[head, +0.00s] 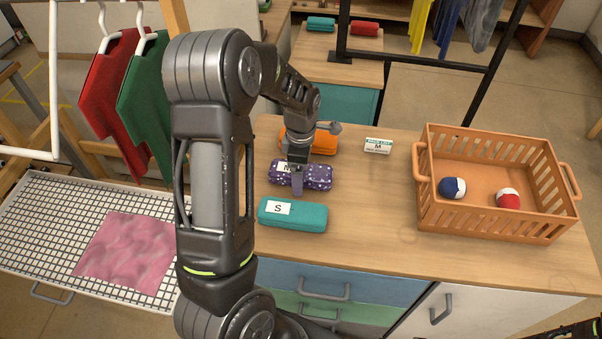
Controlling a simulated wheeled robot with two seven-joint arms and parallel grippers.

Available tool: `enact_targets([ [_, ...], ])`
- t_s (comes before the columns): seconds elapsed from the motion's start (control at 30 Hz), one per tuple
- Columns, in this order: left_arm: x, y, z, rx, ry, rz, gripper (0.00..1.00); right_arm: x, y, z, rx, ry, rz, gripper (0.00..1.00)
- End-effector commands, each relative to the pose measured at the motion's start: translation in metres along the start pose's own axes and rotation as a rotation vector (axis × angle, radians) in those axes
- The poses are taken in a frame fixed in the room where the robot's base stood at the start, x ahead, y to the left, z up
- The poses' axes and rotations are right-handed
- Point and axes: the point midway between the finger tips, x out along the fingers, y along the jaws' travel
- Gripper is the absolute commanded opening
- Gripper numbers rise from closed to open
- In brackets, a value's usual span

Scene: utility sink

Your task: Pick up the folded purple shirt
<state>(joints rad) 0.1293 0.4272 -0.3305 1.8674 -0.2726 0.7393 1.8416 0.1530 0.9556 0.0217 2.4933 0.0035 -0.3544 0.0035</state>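The folded purple shirt (319,177) is a dotted purple roll with a white label, partly covered, lying on the wooden counter. It lies between an orange folded shirt (323,143) behind it and a teal folded shirt (309,217) labelled S in front. My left gripper (297,187) points down at the middle of the purple shirt, with one finger showing against its front side. The other finger is hidden, so I cannot tell whether it grips the shirt. My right gripper is out of view; only a dark part of that arm shows at the bottom right corner.
An orange slatted basket (492,226) with two balls stands on the counter's right. A small sign (378,146) stands near the back. A pink cloth (128,250) lies on a wire-grid rack at left, below hanging red and green shirts. The counter's front right is clear.

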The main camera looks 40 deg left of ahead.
Motion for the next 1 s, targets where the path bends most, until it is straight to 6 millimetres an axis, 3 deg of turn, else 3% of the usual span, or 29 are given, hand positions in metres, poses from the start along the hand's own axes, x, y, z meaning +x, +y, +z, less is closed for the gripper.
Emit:
enact_targets([
  [0.23, -0.0003, 0.0001, 0.0, 0.0, 0.0, 0.0, 0.86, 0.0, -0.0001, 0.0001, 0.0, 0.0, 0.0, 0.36],
  [1.0, -0.0003, 0.0, 0.0, 0.0, 0.0, 0.0, 0.23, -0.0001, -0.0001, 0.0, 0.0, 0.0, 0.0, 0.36],
])
